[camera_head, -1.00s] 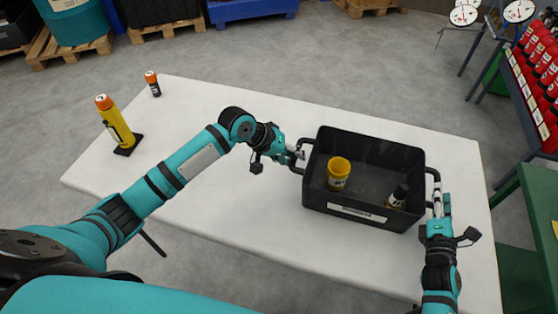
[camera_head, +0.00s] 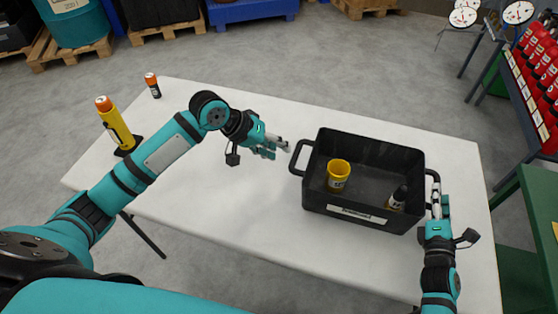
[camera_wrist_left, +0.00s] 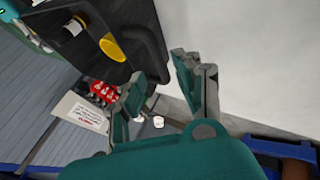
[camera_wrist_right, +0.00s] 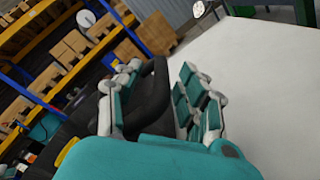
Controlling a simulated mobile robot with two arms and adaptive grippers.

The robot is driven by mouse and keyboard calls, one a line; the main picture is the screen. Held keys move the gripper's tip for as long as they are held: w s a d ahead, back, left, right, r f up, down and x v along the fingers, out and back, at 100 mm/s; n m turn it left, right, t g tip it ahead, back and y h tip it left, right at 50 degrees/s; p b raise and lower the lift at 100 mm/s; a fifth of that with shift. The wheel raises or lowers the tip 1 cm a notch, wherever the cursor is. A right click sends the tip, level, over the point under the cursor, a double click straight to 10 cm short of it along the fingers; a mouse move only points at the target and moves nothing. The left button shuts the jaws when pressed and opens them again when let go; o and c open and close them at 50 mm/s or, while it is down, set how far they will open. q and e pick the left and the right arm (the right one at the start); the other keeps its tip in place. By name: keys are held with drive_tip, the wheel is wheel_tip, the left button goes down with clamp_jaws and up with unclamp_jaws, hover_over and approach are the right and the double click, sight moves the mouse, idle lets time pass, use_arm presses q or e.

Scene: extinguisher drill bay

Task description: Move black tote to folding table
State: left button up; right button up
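The black tote (camera_head: 318,190) sits on the white folding table (camera_head: 235,215), towards its right end. Inside it stand a yellow cup (camera_head: 339,174) and a small black bottle with a white label (camera_head: 397,197). My left gripper (camera_head: 280,149) is open and empty, just left of the tote's left handle (camera_head: 300,158) and apart from it. The left wrist view shows its spread fingers (camera_wrist_left: 172,95) with the tote's handle beyond. My right gripper (camera_head: 438,205) is at the tote's right handle. In the right wrist view its fingers (camera_wrist_right: 150,100) lie on both sides of the black handle; contact is unclear.
A yellow cylinder with an orange cap (camera_head: 118,124) and a small black and orange canister (camera_head: 152,84) stand at the table's far left. The table's middle is clear. A green bench (camera_head: 540,210) and a rack of red extinguishers (camera_head: 540,75) are at the right.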

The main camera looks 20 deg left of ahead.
drive_tip(key=s, duration=1.2)
drive_tip(key=shift+d, duration=0.2)
drive_tip(key=shift+f, duration=0.1)
